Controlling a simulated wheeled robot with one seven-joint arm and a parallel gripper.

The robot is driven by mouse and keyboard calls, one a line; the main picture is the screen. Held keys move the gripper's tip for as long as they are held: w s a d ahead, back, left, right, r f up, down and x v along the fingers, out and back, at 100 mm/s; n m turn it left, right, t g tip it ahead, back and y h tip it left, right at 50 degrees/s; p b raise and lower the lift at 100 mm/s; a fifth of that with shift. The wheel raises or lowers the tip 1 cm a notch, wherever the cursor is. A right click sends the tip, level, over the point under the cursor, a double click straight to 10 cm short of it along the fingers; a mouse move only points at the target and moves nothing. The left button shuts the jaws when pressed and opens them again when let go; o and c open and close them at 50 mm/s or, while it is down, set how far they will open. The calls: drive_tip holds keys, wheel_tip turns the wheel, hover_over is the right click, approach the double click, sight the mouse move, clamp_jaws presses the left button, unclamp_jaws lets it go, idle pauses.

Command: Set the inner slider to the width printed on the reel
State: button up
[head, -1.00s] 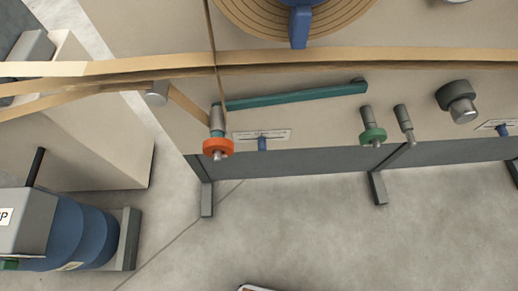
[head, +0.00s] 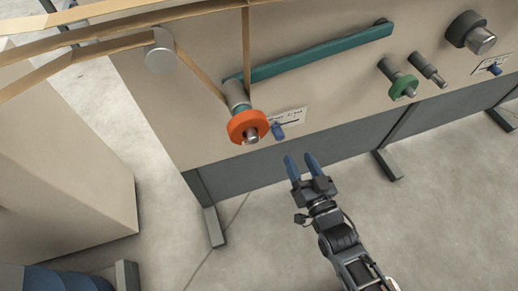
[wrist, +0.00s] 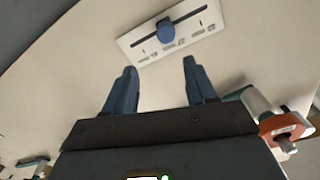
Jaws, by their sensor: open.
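A blue slider knob (head: 277,131) sits on a small white scale plate (head: 293,117) on the beige machine panel, just right of the orange-collared roller (head: 248,127). In the wrist view the same knob (wrist: 166,31) stands near the middle of its slot, ahead of my fingertips. The print on the scale is too small to read. My gripper (head: 302,160) is open and empty, below and slightly right of the knob, apart from it. In the wrist view my gripper (wrist: 159,66) has the knob beyond the gap between its fingers. No readable reel width shows.
A second blue slider knob (head: 495,68) is at the far right under a dark roller (head: 467,32). A green-collared roller (head: 404,87) and a teal bar (head: 320,52) are on the panel. Tan strip runs over the orange-collared roller. Floor in front is clear.

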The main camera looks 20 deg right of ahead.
sight(281, 138)
drive_tip(key=shift+w+a+f+b, duration=0.15)
drive_tip(key=shift+w+a+b, duration=0.1)
drive_tip(key=shift+w, duration=1.45)
drive_tip(key=shift+w+a+f+b, duration=0.15)
drive_tip(key=shift+w+a+b, duration=0.1)
drive_tip(key=shift+w, duration=1.4)
drive_tip(key=shift+w+a+f+b, duration=0.15)
drive_tip(key=shift+w+a+b, duration=0.1)
drive_tip(key=shift+w, duration=1.45)
drive_tip(key=shift+c, duration=0.5)
clamp_jaws()
